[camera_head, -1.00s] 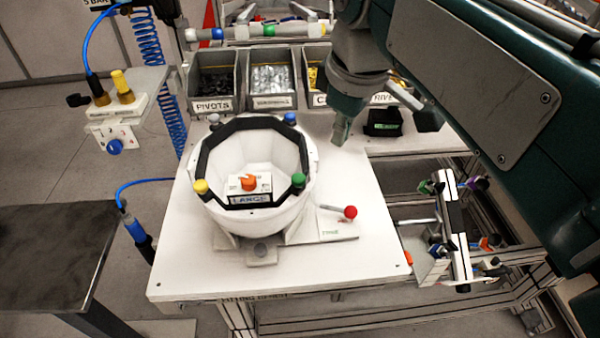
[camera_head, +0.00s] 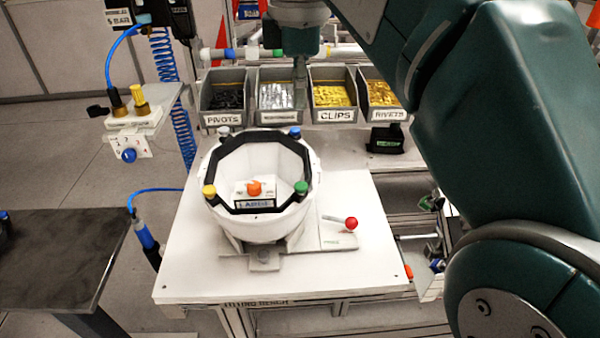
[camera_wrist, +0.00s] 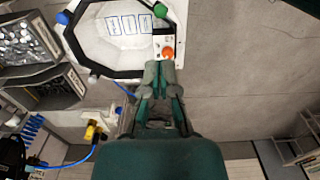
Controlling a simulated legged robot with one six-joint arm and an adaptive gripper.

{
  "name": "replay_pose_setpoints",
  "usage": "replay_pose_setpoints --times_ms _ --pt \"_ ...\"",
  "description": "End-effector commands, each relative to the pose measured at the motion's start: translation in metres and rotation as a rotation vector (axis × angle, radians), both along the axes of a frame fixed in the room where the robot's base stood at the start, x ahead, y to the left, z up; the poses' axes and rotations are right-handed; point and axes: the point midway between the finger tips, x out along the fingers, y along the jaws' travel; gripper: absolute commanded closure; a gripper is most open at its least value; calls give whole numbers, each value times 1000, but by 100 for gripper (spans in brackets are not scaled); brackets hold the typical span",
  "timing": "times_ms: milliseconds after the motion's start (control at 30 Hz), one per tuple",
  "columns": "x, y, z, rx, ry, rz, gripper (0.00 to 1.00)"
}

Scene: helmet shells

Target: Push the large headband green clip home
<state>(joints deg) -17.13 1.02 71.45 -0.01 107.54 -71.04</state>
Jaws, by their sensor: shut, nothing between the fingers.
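The large headband (camera_head: 252,210) is a black octagonal ring inside the open white helmet shell (camera_head: 262,228). Its green clip (camera_head: 301,187) is at the front right corner; I cannot tell how deep it sits. The green clip also shows at the top of the wrist view (camera_wrist: 160,11). A yellow clip (camera_head: 209,190) is at the front left and a blue clip (camera_head: 295,132) at the back right. My gripper (camera_head: 300,88) is shut and empty, up in the air, apart from the green clip. In the wrist view its fingertips (camera_wrist: 164,68) appear below the orange knob (camera_wrist: 168,54).
A block labelled LARGE with an orange knob (camera_head: 254,188) stands within the ring. A red-knobbed lever (camera_head: 351,223) is right of the shell. Parts bins (camera_head: 334,115) line the bench's back. The white bench top (camera_head: 350,270) is clear at front right. A dark table (camera_head: 60,255) stands left.

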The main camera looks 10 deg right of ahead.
Motion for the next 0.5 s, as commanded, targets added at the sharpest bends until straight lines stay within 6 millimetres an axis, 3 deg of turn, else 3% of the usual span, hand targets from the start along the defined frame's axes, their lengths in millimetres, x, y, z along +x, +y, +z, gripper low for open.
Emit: replay_pose_setpoints --times_ms 167,500 --pt "0 0 -11 -1 2 -1 100" --pt "-1 0 -64 -1 2 -2 100"
